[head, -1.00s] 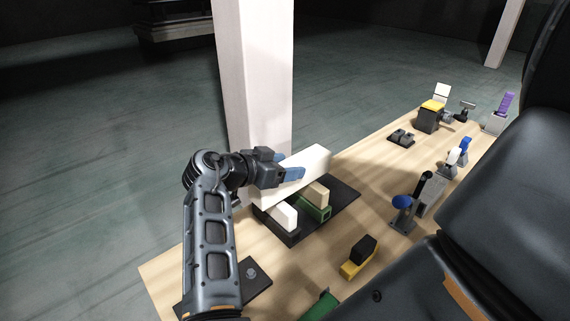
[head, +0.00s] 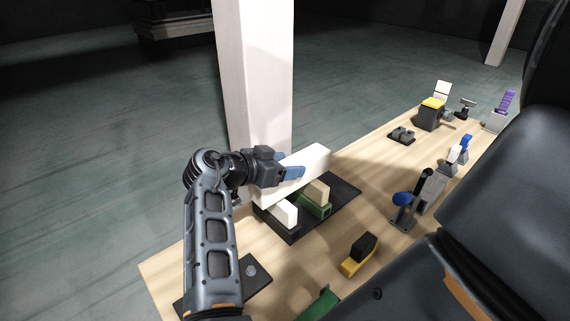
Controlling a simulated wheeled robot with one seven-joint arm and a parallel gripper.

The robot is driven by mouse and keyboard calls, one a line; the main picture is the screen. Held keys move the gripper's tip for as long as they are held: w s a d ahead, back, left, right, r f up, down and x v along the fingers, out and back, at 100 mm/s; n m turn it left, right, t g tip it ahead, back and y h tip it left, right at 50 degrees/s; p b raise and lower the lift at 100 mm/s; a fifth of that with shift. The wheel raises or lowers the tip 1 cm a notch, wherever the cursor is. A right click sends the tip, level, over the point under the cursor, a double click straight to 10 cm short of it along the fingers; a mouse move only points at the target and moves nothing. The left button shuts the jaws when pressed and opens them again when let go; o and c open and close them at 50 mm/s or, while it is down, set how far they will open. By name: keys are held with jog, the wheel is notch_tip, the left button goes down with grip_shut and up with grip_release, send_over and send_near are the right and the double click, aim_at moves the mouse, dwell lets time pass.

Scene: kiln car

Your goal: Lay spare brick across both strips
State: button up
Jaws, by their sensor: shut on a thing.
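My gripper (head: 288,171) is shut on a long white brick (head: 297,180) near the left post, its blue fingers on the brick. The brick lies lengthwise from lower left to upper right, over or against the far ends of two strips. One strip (head: 284,211) is white and stands on the left. The other (head: 317,193) is tan and sits by a green block (head: 314,208). Both strips stand on a dark plate (head: 343,193). Whether the brick touches the strips is hard to tell.
A tall white post (head: 255,80) rises just behind the brick. A yellow and black block (head: 358,255) lies toward the front. A yellow-topped box (head: 431,115) stands far right. The wood between is clear.

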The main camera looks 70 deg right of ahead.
jog(key=shift+f, duration=0.3)
dwell(0.5)
jog(key=o, duration=1.7)
jog(key=shift+f, duration=0.1)
jog(key=shift+w+a, duration=0.1)
jog(key=shift+p+v, duration=0.7)
jog(key=shift+v, duration=3.25)
jog(key=b+v, duration=0.1)
jog(key=v, duration=0.6)
jog(key=shift+w+a+b, duration=0.2)
jog(key=shift+a+b, duration=0.05)
jog(key=shift+b, duration=0.1)
